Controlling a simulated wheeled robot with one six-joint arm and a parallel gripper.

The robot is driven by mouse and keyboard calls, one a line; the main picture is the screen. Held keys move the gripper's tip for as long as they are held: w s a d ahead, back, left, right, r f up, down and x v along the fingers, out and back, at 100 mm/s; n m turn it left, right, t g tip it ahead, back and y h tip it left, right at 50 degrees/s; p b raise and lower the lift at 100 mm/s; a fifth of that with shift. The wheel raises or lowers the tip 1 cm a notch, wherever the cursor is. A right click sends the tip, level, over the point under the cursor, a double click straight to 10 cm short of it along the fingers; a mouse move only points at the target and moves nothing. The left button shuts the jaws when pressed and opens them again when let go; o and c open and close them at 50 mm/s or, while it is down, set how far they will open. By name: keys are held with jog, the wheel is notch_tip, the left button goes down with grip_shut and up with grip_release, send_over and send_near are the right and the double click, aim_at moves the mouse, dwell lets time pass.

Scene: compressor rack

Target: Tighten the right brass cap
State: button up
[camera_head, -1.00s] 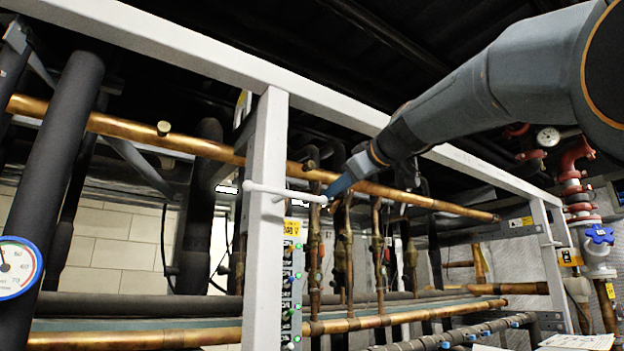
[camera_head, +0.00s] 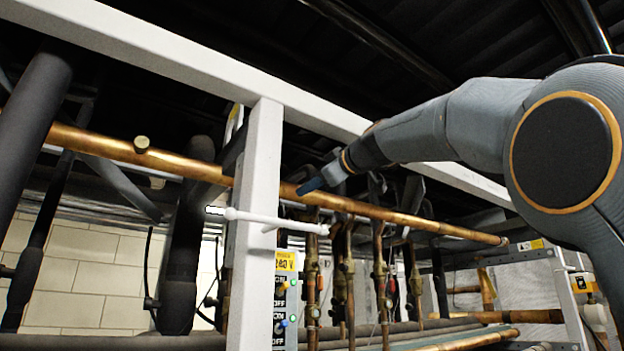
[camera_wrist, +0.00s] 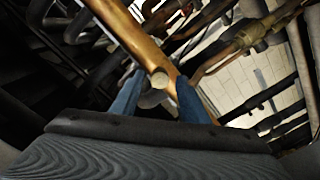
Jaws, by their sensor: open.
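A copper pipe (camera_head: 400,216) runs across the rack behind the white post. One brass cap (camera_head: 141,144) stands out from its left part. My gripper (camera_head: 311,185) is at the pipe, right of the white post. In the wrist view, a round brass cap (camera_wrist: 160,79) on the copper pipe (camera_wrist: 125,30) lies between the two blue fingertips of my gripper (camera_wrist: 158,88). The fingers are apart, one on each side of the cap; I cannot tell whether they touch it. I see no second cap in the head view, where my gripper covers part of the pipe.
The white frame's upper beam (camera_head: 170,62) and post (camera_head: 256,190) stand close by. A white handle (camera_head: 275,220) sticks out below my gripper. A switch panel (camera_head: 285,305) and several vertical copper pipes (camera_head: 380,275) are below.

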jog(key=shift+w+a, duration=0.1)
jog(key=shift+w, duration=0.1)
grip_shut()
dwell(0.3)
